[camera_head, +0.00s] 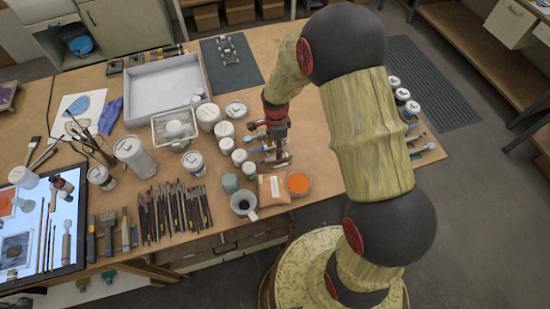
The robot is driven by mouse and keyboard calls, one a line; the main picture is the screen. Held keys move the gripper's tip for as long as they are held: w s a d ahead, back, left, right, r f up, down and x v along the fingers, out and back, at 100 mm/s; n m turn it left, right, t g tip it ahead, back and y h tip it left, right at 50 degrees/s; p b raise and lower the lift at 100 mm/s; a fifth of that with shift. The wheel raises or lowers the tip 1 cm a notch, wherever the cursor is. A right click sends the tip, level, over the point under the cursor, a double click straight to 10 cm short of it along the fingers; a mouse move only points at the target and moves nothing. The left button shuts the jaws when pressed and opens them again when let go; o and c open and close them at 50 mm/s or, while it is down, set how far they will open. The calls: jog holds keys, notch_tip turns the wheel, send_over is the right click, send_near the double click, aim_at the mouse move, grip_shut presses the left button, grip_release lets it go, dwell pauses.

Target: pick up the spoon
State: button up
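My arm reaches over the right part of the wooden table, and my gripper (277,155) points down close to the tabletop. It is small and dark in this view, and I cannot tell whether its fingers are open or shut. Several small tools lie around and partly under it, some with blue or pale parts. I cannot pick out the spoon for certain among them. My arm hides the table just to the right of the gripper.
White jars (225,130) stand close left of my gripper. A cup (244,205) and an orange pot (298,184) stand in front. Many brushes (173,208) lie further left, beside a tablet (42,230). A grey tray (165,85) and dark mat (231,64) lie behind.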

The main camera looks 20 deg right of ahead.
aim_at(272, 160)
jog(key=f, duration=0.5)
jog(key=shift+s+a+f+p, duration=0.1)
jog(key=shift+a+f+p, duration=0.1)
jog(key=shift+f+p, duration=0.2)
jog(key=shift+r, duration=0.1)
jog(key=shift+c, duration=1.4)
grip_shut()
